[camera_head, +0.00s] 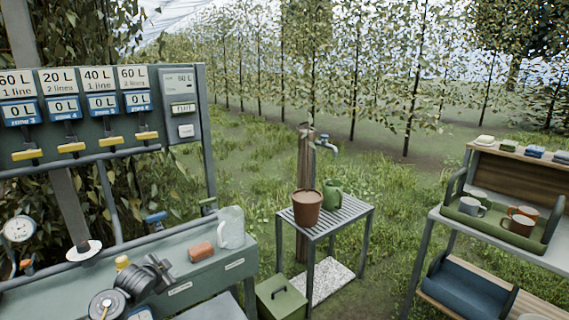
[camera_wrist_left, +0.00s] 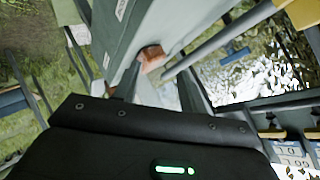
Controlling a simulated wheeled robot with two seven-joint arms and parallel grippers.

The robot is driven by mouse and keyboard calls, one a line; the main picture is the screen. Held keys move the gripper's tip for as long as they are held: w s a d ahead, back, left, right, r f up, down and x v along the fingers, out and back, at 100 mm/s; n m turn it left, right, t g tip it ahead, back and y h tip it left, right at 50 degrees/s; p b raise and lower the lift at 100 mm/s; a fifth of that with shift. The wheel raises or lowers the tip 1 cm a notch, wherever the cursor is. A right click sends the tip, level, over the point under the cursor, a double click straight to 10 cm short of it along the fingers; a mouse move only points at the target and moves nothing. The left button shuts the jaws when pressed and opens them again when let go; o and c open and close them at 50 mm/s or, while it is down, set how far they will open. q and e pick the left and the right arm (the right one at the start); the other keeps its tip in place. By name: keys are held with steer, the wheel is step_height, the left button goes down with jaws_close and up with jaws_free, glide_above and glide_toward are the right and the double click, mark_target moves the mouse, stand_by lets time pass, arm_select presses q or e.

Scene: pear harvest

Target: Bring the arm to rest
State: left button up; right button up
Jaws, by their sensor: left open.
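My left gripper (camera_head: 162,268) is above the green bench (camera_head: 222,268) at the lower left of the head view. It is open, and nothing shows held in it. In the left wrist view its two fingers (camera_wrist_left: 160,88) stand apart. An orange-brown block (camera_head: 201,250) lies on the bench, just right of the fingertips in the head view. The block also shows beyond the fingers in the left wrist view (camera_wrist_left: 151,58). A clear jug (camera_head: 231,228) stands behind the block. My right gripper is not in view.
A panel (camera_head: 180,100) with litre signs and yellow levers rises behind the bench. A slatted stand (camera_head: 345,218) holds a brown pot (camera_head: 306,207) and a green jug (camera_head: 332,194). A tap post (camera_head: 305,160) is behind it. A mug tray (camera_head: 483,222) stands right. Grass lies between.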

arm_select(q)
steer(key=w+a+r+n+t, duration=0.25)
steer(key=r+n+t, duration=0.3)
steer(key=r, duration=0.55)
steer(key=s+d+f+g, duration=0.1)
steer(key=s+f, duration=0.3)
steer(key=f, duration=0.8)
steer(key=s+d+f+g, duration=0.1)
steer(key=s+f+g, duration=0.15)
steer(key=f, duration=0.95)
steer(key=s+d+f+n+g, duration=0.15)
steer(key=s+f+g, duration=0.25)
steer(key=s+f, duration=1.5)
steer(key=s+d+f+g, duration=0.2)
steer(key=s+f, duration=0.6)
steer(key=s, duration=0.2)
steer(key=s+d+f+g, duration=0.2)
steer(key=s+f+g, duration=0.1)
steer(key=s+f, duration=0.65)
steer(key=s+d+f+g, duration=0.1)
steer(key=s+d, duration=0.1)
steer(key=s, duration=1)
steer(key=s+d+f+g, duration=0.1)
steer(key=s+f+g, duration=0.1)
steer(key=s, duration=1.1)
steer(key=shift+d+g, duration=0.3)
steer(key=shift+d, duration=0.05)
